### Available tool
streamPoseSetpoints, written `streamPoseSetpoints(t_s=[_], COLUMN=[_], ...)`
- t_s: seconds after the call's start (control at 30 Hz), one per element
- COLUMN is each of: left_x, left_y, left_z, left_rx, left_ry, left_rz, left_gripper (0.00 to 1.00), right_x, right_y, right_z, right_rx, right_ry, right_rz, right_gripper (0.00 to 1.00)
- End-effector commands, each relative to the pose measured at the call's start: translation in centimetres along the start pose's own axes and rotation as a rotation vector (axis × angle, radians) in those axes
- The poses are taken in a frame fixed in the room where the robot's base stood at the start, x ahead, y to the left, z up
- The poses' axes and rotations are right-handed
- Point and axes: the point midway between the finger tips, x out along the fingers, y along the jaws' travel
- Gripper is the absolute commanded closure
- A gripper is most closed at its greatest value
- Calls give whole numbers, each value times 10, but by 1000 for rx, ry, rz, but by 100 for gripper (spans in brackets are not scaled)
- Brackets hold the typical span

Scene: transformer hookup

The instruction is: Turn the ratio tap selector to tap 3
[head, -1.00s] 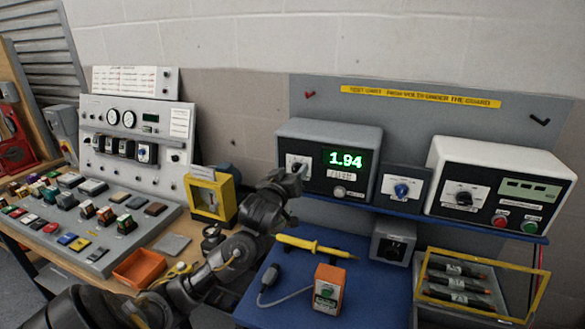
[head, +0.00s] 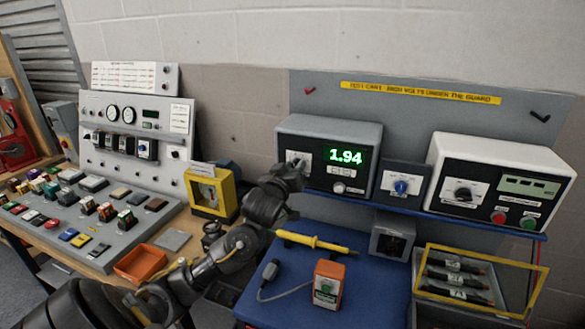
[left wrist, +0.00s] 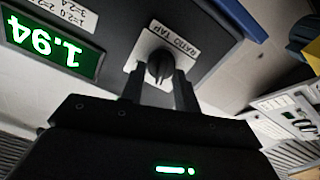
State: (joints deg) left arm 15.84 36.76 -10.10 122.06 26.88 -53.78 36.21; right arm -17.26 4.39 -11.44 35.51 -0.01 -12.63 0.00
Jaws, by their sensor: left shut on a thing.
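The ratio tap selector is a black knob (left wrist: 160,66) on a white plate marked RATIO TAP (left wrist: 178,42), seen upside down in the left wrist view. It sits on the front of the grey meter box (head: 330,131), whose green display (head: 346,157) reads 1.94. My left gripper (left wrist: 158,85) is shut on the knob, one finger on each side. In the head view my left gripper (head: 292,172) reaches the box's left side and partly hides the plate (head: 301,157). The knob's pointer position cannot be read. My right gripper is not in view.
A blue-knobbed box (head: 402,186) and a white instrument box (head: 500,180) stand on the same shelf to the right. Below are a yellow probe (head: 315,243), an orange box (head: 328,284) and a yellow-framed tray (head: 482,259). A yellow box (head: 210,190) stands left of my arm.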

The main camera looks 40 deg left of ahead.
Motion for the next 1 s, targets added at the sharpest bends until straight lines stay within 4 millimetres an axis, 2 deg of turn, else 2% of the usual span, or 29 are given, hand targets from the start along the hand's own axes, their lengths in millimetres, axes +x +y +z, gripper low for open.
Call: streamPoseSetpoints(t_s=[0.27,0.7,1.0], left_x=[0,0,0], left_y=[1,3,4], left_z=[-2,0,0], left_rx=[137,479,627], left_ry=[1,-1,1], left_rz=[-1,-1,-1], left_gripper=[91,91,91], right_x=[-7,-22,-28], right_y=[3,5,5], right_z=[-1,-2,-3], right_rx=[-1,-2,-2], right_ry=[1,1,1], right_rz=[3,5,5], right_gripper=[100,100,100])
